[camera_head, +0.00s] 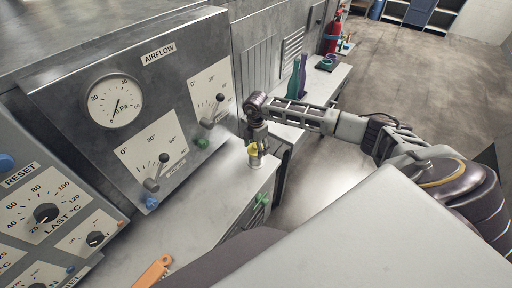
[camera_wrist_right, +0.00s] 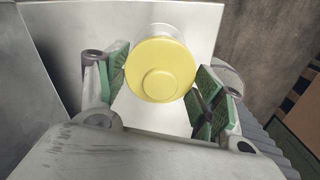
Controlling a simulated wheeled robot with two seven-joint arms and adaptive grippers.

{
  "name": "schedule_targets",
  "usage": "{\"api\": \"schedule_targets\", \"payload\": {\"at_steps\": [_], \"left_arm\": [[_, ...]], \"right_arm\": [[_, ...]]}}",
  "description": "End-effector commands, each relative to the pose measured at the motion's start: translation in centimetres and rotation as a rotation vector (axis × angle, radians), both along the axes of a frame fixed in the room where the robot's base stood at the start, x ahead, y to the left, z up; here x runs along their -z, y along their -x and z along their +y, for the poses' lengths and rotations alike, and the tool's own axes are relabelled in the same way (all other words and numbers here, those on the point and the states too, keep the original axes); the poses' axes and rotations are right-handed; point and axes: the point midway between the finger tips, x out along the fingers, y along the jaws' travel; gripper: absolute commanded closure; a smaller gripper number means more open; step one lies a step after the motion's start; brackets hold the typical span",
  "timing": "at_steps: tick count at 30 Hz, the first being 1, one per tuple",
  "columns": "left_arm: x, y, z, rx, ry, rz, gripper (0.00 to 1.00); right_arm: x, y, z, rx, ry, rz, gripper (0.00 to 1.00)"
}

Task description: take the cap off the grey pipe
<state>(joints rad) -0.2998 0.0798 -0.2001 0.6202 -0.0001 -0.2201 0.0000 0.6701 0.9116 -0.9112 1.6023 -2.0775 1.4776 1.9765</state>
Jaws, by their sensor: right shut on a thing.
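The yellow round cap (camera_wrist_right: 160,72) sits between the green pads of my right gripper (camera_wrist_right: 164,85) in the right wrist view. My right gripper (camera_head: 256,144) comes down from above and is shut on the cap. In the head view a little of the yellow cap (camera_head: 253,149) shows below the fingers. The short grey pipe (camera_head: 257,162) stands upright on the grey bench under the cap. In the right wrist view only a pale rim of the pipe (camera_wrist_right: 155,29) shows behind the cap. I cannot tell whether the cap still touches the pipe. My left gripper is not in view.
The control panel (camera_head: 120,120) with dials and levers rises close to the left of my right gripper. The bench (camera_head: 205,195) has bare space in front. An orange object (camera_head: 154,270) lies near its front. Purple and green bottles (camera_head: 298,76) stand on a farther bench.

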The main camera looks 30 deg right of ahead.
Motion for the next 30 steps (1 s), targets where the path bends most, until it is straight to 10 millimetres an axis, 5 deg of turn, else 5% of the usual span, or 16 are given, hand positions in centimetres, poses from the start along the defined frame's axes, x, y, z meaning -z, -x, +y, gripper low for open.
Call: {"api": "schedule_targets", "payload": {"at_steps": [30], "left_arm": [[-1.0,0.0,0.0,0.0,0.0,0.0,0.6]], "right_arm": [[-1.4,0.0,0.0,0.0,0.0,-0.001,0.38]]}}
